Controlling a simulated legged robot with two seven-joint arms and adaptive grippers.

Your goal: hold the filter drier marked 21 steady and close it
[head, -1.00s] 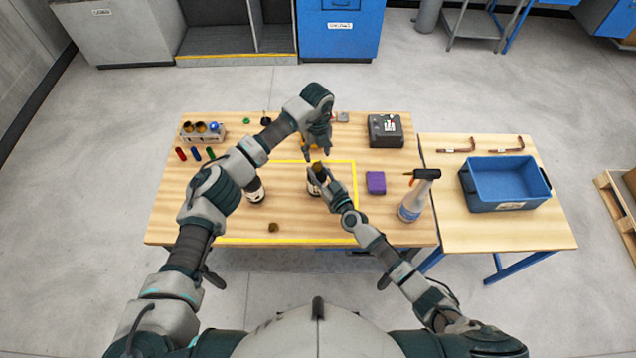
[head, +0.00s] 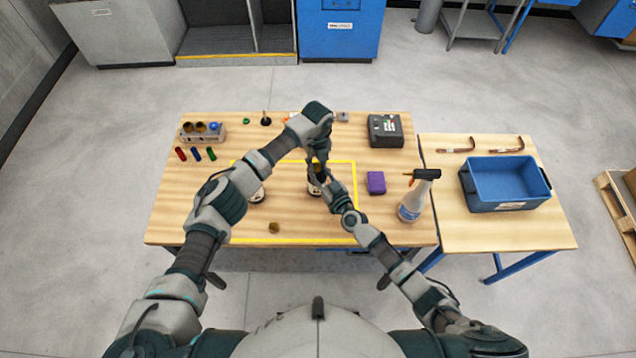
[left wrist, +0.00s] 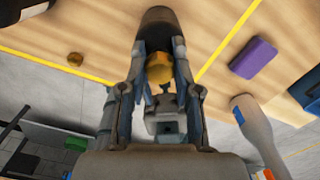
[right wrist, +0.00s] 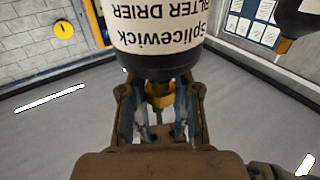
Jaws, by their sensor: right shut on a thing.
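My right gripper (head: 326,189) is shut on this drier. My left gripper (head: 318,164) points down at its top; its fingers are apart on both sides of a brass piece (left wrist: 158,68) at the dark end (left wrist: 160,25). Finger contact is unclear. A second drier (head: 257,195) stands left, partly behind my left arm. A loose brass cap (head: 274,227) lies near the front line.
A purple block (head: 376,182) and a spray bottle (head: 413,203) stand right of the outline. A blue bin (head: 505,205) and copper tubes (head: 456,150) are on the side table. A rack (head: 203,134) and coloured small cylinders are at left. The front left tabletop is clear.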

